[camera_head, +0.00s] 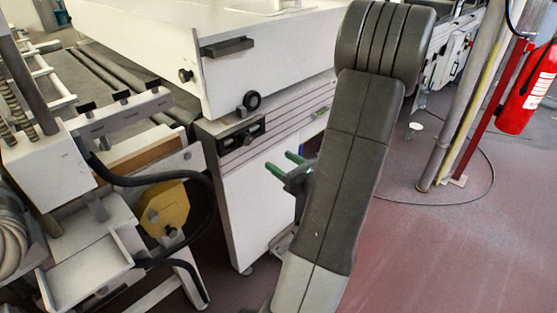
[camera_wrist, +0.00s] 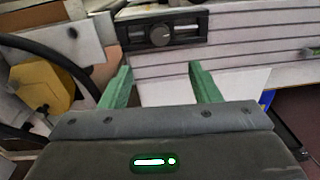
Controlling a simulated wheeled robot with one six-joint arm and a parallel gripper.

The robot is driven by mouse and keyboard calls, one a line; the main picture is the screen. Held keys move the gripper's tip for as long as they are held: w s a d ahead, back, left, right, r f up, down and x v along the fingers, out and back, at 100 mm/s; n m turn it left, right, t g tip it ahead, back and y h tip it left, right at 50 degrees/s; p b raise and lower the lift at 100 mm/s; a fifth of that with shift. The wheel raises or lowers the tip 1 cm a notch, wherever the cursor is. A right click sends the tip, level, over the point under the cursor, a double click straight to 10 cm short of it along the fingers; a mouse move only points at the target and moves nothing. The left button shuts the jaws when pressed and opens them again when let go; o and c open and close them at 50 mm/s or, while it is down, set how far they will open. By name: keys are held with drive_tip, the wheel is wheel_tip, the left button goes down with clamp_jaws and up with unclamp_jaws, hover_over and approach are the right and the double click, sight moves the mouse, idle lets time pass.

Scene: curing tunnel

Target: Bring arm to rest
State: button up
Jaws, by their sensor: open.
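My gripper (camera_head: 283,168) is partly behind my dark arm link in the head view, with its green fingers pointing left toward the white machine cabinet (camera_head: 232,193). In the wrist view my gripper (camera_wrist: 160,85) shows two green fingers spread apart with nothing between them. Beyond them are the cabinet's pale ribbed front and a dark panel with a round knob (camera_wrist: 161,35). The fingers appear apart from the cabinet, though the exact gap cannot be told. My arm stands folded upright in the middle of the head view.
A conveyor frame with a yellow part (camera_head: 165,207) and black hoses stands at left. A handle (camera_head: 227,47) juts from the upper white housing. At right are a grey pole (camera_head: 462,100), a red fire extinguisher (camera_head: 527,90) and a cable loop on the floor. The reddish floor (camera_head: 440,255) at lower right is clear.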

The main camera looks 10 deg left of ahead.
sight(248, 141)
idle(0.3)
drive_tip(key=x, duration=1.4)
drive_tip(key=shift+d, duration=0.1)
drive_tip(key=f+v, duration=0.1)
drive_tip(key=v, duration=1.2)
drive_tip(key=x, duration=0.8)
drive_tip(key=r+x, duration=0.1)
drive_tip(key=x, duration=0.3)
drive_tip(key=shift+w+a, duration=0.2)
drive_tip(key=shift+a, duration=0.2)
drive_tip(key=shift+w+f+n, duration=0.2)
drive_tip(key=shift+n, duration=0.1)
drive_tip(key=shift+s+n+b, duration=0.1)
drive_tip(key=shift+n+b, duration=0.6)
drive_tip(key=shift+n, duration=0.1)
drive_tip(key=n+b, duration=0.2)
drive_tip(key=n, duration=0.3)
drive_tip(key=shift+n+t, duration=0.3)
drive_tip(key=v, duration=0.9)
drive_tip(key=shift+s+d, duration=0.15)
drive_tip(key=shift+d, duration=0.15)
